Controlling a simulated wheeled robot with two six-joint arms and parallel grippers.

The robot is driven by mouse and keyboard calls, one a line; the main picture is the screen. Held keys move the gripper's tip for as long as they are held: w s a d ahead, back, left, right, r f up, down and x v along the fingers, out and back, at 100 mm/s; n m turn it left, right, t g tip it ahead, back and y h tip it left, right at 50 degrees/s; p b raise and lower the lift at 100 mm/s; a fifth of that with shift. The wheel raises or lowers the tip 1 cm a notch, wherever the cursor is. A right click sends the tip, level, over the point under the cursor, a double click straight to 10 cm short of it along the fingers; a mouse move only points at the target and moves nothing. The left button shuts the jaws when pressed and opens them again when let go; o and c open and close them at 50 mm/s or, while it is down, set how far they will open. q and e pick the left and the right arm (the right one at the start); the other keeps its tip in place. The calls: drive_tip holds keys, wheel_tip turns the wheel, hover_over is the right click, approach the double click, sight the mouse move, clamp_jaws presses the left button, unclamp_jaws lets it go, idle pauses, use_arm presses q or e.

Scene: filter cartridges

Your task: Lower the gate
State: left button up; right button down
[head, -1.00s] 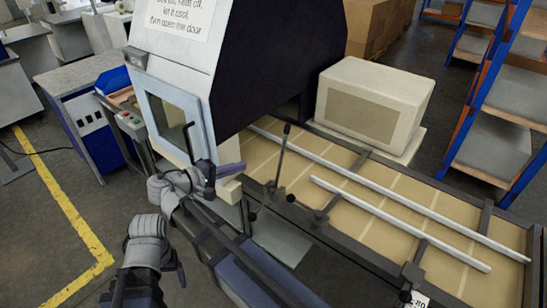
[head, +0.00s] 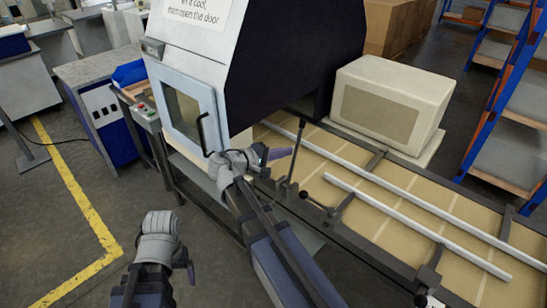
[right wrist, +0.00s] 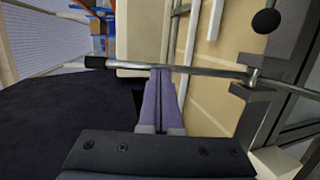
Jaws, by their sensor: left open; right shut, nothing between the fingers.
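A thin upright lever (head: 297,152) with a dark grip at its top stands at the near side of the conveyor, beside the machine; I take it as the gate's lever. In the right wrist view the lever (right wrist: 210,71) lies across the picture, its black grip (right wrist: 96,62) at left and its pivot bracket (right wrist: 254,92) at right. My right gripper (head: 280,153) is shut and empty. Its purple fingertips (right wrist: 161,72) are at the lever's shaft; I cannot tell whether they touch. My left gripper (head: 190,271) is low at the left, open, away from the lever.
The machine's glazed door (head: 187,110) with a black handle is behind my right arm. The conveyor (head: 395,215) carries two pale rails (head: 415,224). A beige box (head: 385,108) stands beyond it. A short lever with a black knob (head: 304,195) is nearby.

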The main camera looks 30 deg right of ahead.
drive_tip(key=shift+w+d+f, duration=0.1)
drive_tip(key=shift+d+f, duration=0.05)
drive_tip(key=shift+d, duration=0.4)
drive_tip(key=shift+w+d+f+n+g+y+p, duration=0.25)
drive_tip(key=shift+w+d+f+g+y+p, duration=0.55)
drive_tip(key=shift+d+f+y, duration=1.3)
drive_tip(key=shift+w+d+f+n+g+y+p, duration=0.2)
drive_tip(key=shift+w+d+f+g+y+p, duration=0.55)
drive_tip(key=shift+d+f+y, duration=1.3)
drive_tip(key=shift+w+d+f+n+g+y+p, duration=0.35)
drive_tip(key=shift+w+d+f+y, duration=1.05)
drive_tip(key=shift+d, duration=1.1)
drive_tip(key=shift+s+a+f+y, duration=0.1)
drive_tip(key=shift+s+f+y, duration=0.15)
drive_tip(key=shift+s, duration=0.1)
